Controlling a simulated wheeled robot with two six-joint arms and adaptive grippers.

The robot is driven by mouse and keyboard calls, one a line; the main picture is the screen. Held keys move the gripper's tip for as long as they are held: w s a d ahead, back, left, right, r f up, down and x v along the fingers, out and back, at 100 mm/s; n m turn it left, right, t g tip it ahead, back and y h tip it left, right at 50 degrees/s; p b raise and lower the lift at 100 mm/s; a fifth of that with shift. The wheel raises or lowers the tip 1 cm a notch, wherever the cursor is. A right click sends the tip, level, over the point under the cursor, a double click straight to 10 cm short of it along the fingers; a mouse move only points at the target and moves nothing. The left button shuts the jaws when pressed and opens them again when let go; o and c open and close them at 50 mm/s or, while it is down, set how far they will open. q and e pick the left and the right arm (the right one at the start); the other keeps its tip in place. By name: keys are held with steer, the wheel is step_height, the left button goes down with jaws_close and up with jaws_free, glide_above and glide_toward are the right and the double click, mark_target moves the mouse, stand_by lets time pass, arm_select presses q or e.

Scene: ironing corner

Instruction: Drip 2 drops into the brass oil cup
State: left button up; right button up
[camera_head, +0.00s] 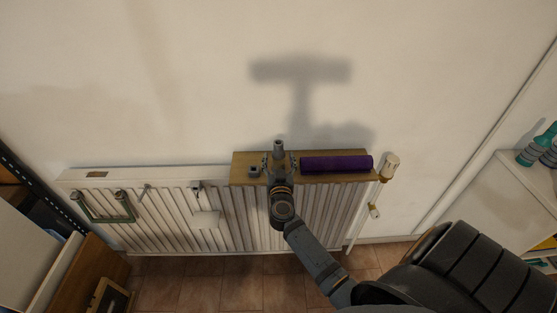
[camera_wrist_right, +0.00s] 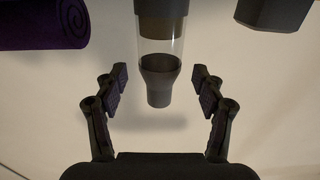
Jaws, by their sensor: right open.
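A clear vessel with a dark grey cap (camera_wrist_right: 160,82) and a dark band stands in the middle of the right wrist view, which shows the scene upside down. Its grey top also shows in the head view (camera_head: 278,146), on the shelf board. My right gripper (camera_head: 279,163) is in front of it. In the right wrist view, the fingers of my right gripper (camera_wrist_right: 159,76) are open, one on each side of the cap and apart from it. I cannot make out a brass oil cup in either view. My left gripper is not in view.
A purple roll (camera_head: 336,163) lies on the shelf board (camera_head: 240,159) above a white radiator (camera_head: 322,215). A small dark block (camera_head: 254,171) sits left of my gripper. A valve (camera_head: 390,164) is at the right end.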

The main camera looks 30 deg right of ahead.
mark_target(279, 159)
steer(key=x, duration=0.3)
steer(key=shift+w+d+f, duration=0.1)
steer(key=shift+w+f, duration=0.05)
steer(key=shift+f, duration=0.1)
steer(key=shift+r, duration=0.1)
steer(key=shift+c, duration=1.3)
jaws_close()
